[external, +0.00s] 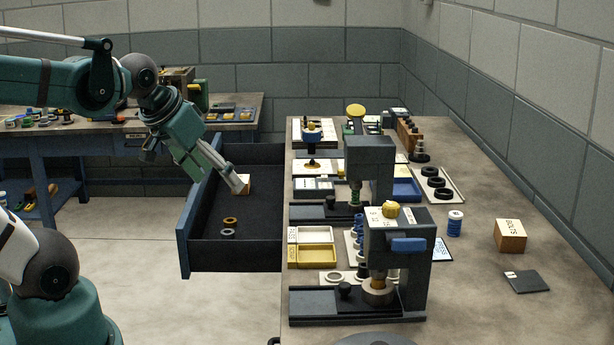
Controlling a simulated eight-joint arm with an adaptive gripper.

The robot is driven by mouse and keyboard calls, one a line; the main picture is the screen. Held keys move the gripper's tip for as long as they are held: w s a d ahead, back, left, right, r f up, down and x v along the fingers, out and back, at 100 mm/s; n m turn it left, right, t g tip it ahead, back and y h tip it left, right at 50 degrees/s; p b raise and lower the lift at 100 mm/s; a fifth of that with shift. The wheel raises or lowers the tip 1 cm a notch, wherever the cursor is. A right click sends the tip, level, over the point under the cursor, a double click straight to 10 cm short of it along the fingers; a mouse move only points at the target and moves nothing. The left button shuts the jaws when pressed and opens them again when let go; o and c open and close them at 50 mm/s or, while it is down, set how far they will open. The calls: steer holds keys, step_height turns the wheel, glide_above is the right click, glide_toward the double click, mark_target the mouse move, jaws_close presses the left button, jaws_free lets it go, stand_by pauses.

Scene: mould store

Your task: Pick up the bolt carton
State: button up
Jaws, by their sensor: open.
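A tan carton (510,236) with a white top lettered "BOLTS" stands on the right part of the workbench, near the wall. My gripper (239,186) is far to its left, pointing down into the open drawer. The gripper is open. Its fingertips are at a small tan box (247,181) in the drawer, partly covering it. I cannot tell whether they touch the box or whether it bears a label.
The dark drawer (184,240) is pulled out to the left of the workbench and also holds two small rings (229,226). Two dark presses (395,240) stand between the drawer and the bolt carton. A blue-white can (455,223) and a dark flat piece (527,282) are near the carton.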

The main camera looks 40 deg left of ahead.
steer(key=w+d+r+m+g+p, duration=0.1)
steer(key=w+d+r+p, duration=0.1)
steer(key=w+d+r, duration=0.35)
steer(key=w+d+r+m+g+p, duration=0.1)
steer(key=w+d+r+m+p, duration=0.15)
steer(key=w, duration=0.65)
steer(key=w+d+r+m+g+p, duration=0.1)
steer(key=w+d+r+p, duration=0.3)
steer(key=w, duration=0.3)
steer(key=m+g+p, duration=0.4)
steer(key=m+p, duration=0.2)
steer(key=p, duration=0.3)
glide_above(512, 227)
steer(key=f, duration=1.5)
steer(key=shift+a+f, duration=0.3)
steer(key=shift+f, duration=0.05)
steer(key=shift+d+f, duration=0.35)
steer(key=shift+f, duration=0.1)
